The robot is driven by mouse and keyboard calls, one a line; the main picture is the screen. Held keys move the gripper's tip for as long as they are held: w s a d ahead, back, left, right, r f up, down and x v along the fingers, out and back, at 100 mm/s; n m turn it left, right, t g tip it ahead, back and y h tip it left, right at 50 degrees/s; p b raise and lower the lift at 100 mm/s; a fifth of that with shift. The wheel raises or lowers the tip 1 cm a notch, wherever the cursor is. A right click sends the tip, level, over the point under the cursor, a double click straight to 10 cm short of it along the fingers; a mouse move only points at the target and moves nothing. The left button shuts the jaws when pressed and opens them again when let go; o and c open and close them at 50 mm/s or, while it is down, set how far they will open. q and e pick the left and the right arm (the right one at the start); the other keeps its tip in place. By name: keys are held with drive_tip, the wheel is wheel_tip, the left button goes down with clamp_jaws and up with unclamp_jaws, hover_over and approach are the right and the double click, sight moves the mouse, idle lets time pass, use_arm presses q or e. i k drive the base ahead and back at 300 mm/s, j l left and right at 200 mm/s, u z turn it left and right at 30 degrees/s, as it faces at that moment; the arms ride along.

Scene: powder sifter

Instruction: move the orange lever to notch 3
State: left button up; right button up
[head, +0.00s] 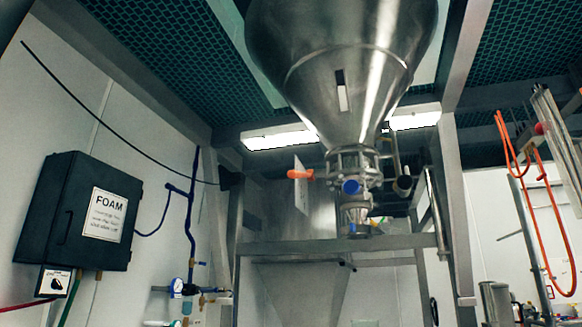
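The orange lever (300,174) is small in the head view, left of the valve under the large steel hopper (345,60). It points left and lies about level. A thin pale plate (300,190) stands upright by it; I cannot make out any notches or numbers on it. The valve (350,165) below the hopper's cone has a round blue part (351,187) on its front. Neither of my grippers shows in this view.
A steel frame with a crossbar (335,245) and a right post (450,190) stands around the hopper outlet. A black FOAM box (80,210) hangs on the left wall. An orange hose (545,220) hangs at the right.

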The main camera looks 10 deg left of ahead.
sight(303, 175)
drive_tip(key=k+l+u, duration=0.1)
drive_tip(key=k+u, duration=0.25)
drive_tip(key=k, duration=0.55)
drive_tip(key=i+j+z, duration=0.1)
drive_tip(key=i, duration=0.35)
drive_tip(key=i+j+z, duration=0.1)
drive_tip(key=i, duration=0.4)
drive_tip(key=i+j+z, duration=0.15)
drive_tip(key=i+j, duration=0.2)
drive_tip(key=i, duration=0.1)
